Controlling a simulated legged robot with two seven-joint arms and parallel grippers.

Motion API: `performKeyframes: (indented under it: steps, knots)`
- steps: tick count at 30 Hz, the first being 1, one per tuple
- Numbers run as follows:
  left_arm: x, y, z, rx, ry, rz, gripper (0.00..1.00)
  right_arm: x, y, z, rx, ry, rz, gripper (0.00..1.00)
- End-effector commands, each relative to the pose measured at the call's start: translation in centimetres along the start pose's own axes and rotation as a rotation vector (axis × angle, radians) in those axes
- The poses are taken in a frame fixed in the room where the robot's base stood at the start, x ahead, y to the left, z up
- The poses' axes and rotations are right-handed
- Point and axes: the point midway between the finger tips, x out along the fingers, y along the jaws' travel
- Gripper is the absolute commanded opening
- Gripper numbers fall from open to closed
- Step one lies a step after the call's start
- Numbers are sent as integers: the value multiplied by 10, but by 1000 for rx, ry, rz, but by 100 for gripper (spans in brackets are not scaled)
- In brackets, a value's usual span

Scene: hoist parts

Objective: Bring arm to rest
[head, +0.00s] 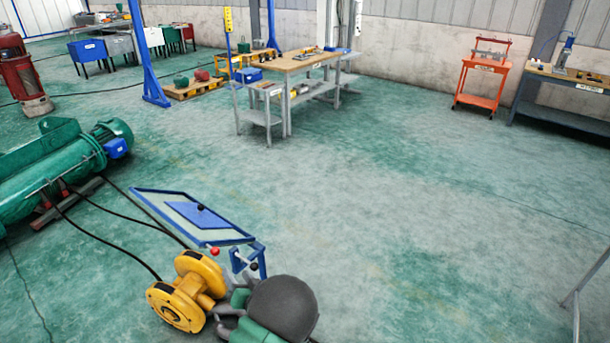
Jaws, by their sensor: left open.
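My left gripper (222,318) shows at the bottom of the head view, left of centre. Its grey fingers are open, close to the right side of a yellow two-disc hoist part (200,284). I cannot tell whether they touch it. My green and dark grey arm links lie just right of the gripper and hide part of it. My right gripper is not in view.
A blue-framed panel (152,192) with red and black knobs stands just behind the yellow part. A green hoist machine (40,180) with cables lies at left. A wooden workbench (301,61) and orange cart (482,68) stand farther back. The floor at centre right is clear.

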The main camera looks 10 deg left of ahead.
Motion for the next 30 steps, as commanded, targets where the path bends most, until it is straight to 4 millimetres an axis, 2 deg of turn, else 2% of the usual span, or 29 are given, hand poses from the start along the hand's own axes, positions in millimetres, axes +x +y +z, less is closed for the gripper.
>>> performKeyframes:
  steps: [2, 4, 5, 6, 8, 9, 10, 12, 15, 18, 20, 30]
  knots:
    - [-5, 8, -1, -46, -50, 84, 48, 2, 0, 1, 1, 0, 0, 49]
    - [-21, 23, 0, -109, -140, 235, 48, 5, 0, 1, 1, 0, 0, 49]
    - [-34, 30, 0, -136, -188, 315, 48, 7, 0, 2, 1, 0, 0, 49]
    - [-56, 38, 2, -164, -259, 429, 48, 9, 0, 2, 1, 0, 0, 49]
    - [-99, 43, 7, -180, -372, 593, 48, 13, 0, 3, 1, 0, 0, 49]
    - [-130, 40, 13, -168, -445, 687, 48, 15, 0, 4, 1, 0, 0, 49]
    - [-153, 35, 18, -150, -497, 744, 48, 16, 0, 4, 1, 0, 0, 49]
    - [-200, 15, 36, -82, -604, 834, 48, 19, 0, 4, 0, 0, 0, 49]
    - [-242, -17, 63, 22, -713, 874, 48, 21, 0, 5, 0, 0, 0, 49]
    - [-260, -35, 77, 84, -766, 871, 48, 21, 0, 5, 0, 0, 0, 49]
    - [-264, -40, 81, 100, -779, 868, 48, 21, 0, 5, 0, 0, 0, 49]
    - [-264, -41, 81, 103, -781, 868, 48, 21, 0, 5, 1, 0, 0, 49]
